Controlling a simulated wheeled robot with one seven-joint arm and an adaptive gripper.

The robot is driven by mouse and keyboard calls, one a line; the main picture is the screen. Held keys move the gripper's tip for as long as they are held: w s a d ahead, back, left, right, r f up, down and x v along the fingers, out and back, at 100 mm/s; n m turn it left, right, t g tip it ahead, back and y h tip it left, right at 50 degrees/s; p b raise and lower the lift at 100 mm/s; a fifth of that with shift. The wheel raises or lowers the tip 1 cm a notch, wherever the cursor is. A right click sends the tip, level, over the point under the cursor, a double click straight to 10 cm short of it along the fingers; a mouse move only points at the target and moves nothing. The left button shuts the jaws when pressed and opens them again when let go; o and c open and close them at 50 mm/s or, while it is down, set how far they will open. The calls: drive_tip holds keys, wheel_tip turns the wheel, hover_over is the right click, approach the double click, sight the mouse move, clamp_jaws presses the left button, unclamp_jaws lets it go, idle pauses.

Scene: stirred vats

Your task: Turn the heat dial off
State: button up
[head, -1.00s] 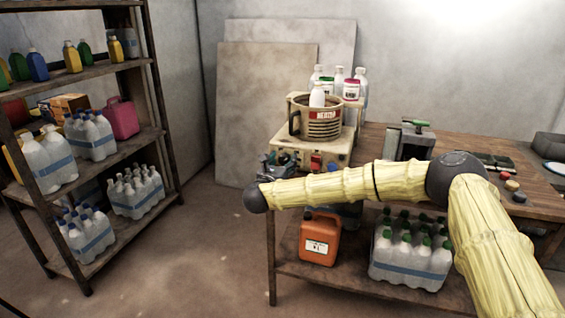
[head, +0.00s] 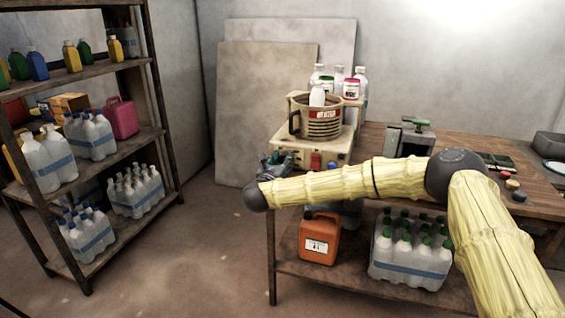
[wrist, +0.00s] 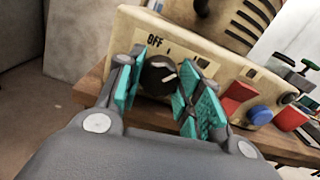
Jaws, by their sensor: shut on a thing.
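The heat dial (wrist: 158,75) is a round black knob with a white mark on the cream front panel of the heater base (head: 338,152). The word OFF is printed on the panel above and slightly left of the dial. In the wrist view my gripper (wrist: 164,88) has its teal-padded fingers on either side of the dial and is shut on it. In the head view my gripper (head: 277,162) is at the left part of the panel, and the dial is hidden there. A beige vat (head: 322,122) with a dark handle stands on the heater base.
A red switch (wrist: 236,98) and a blue button (wrist: 260,114) sit right of the dial on the same panel. White bottles and jars stand behind the vat. A press-like device (head: 408,140) is farther right on the wooden table (head: 372,135).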

drive_tip(key=n, duration=0.5)
drive_tip(key=shift+a, duration=0.1)
drive_tip(key=shift+f+n, duration=0.1)
drive_tip(key=shift+n, duration=1.3)
drive_tip(key=o, duration=1)
drive_tip(key=shift+o, duration=0.2)
drive_tip(key=v, duration=1.2)
